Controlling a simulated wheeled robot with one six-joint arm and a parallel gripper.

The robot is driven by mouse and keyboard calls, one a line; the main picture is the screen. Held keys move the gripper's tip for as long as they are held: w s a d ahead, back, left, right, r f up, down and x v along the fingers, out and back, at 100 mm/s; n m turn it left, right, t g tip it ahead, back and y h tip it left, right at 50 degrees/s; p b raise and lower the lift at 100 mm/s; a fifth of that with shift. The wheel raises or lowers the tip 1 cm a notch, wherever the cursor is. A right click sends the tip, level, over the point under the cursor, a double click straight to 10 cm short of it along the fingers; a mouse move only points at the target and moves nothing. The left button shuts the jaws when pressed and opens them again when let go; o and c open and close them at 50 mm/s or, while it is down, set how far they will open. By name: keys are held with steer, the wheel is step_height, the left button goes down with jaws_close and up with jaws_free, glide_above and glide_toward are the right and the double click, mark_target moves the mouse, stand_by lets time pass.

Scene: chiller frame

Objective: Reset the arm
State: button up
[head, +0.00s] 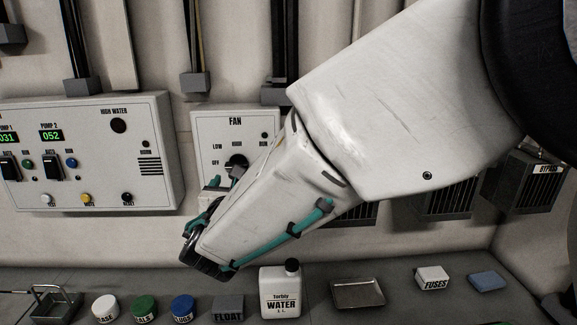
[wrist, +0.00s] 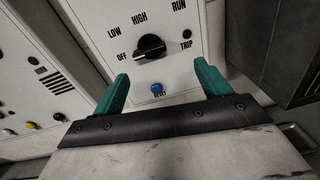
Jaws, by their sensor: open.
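My arm reaches in from the upper right of the head view, and my gripper (head: 225,180) is in front of the lower part of the fan box (head: 235,130). In the wrist view my gripper (wrist: 160,85) is open and empty, with its two teal fingers spread wide. The fingers look apart from both; the exact gap to the panel cannot be told. My arm hides the right side of the fan box in the head view.
A pump panel (head: 90,195) with displays and switches is on the wall at left. On the bench below stand a water jug (head: 280,292), a metal tray (head: 357,293), a fuses box (head: 433,278), a blue block (head: 488,281) and several round tubs. A bypass box (head: 535,185) is at right.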

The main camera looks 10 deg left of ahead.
steer(key=s+d+f+m+g+h, duration=0.1)
steer(key=s+d+m+g+h, duration=0.25)
steer(key=d+m, duration=0.55)
steer(key=s+d+f+m+g+h, duration=0.15)
steer(key=d+m+g+h, duration=0.25)
steer(key=d, duration=0.9)
steer(key=s+d+f+m+g+h, duration=0.1)
steer(key=s+d+m+g+h, duration=0.2)
steer(key=d+m, duration=0.6)
steer(key=s+d+r+m+g+y, duration=0.2)
steer(key=s+d+m+g+y, duration=0.3)
steer(key=s+d+m, duration=1)
steer(key=shift+s+d+y, duration=0.8)
steer(key=shift+s+y, duration=0.45)
steer(key=shift+s, duration=1.3)
